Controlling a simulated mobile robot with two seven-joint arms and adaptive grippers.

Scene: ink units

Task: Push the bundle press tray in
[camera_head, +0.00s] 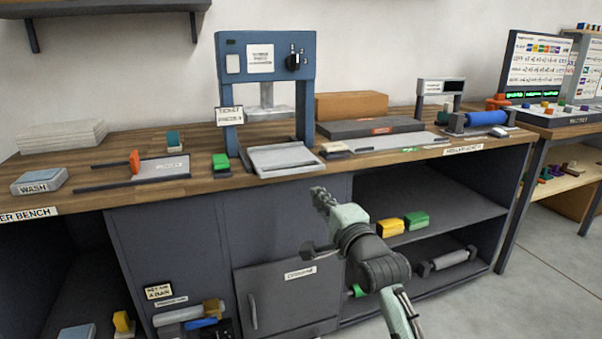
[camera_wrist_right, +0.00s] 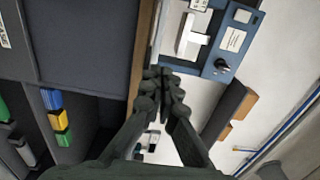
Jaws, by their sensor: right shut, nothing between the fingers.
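The blue press (camera_head: 223,75) stands on the wooden bench, with a grey plate raised inside its frame. Its light grey tray (camera_head: 283,158) sticks out at the front, over the bench's front edge. The press also shows in the right wrist view (camera_wrist_right: 228,45), with the pale tray (camera_wrist_right: 172,35) beside it. My right gripper (camera_head: 320,192) is shut and empty, in front of the bench, below and a little right of the tray, apart from it. Its shut fingers also show in the right wrist view (camera_wrist_right: 158,75). My left gripper is not in view.
On the bench, a green block (camera_head: 221,165) lies left of the tray and small pale blocks (camera_head: 335,150) lie right of it. A dark grey slab (camera_head: 370,127) and a brown box (camera_head: 350,105) stand further right. Cabinet doors (camera_head: 290,290) are below.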

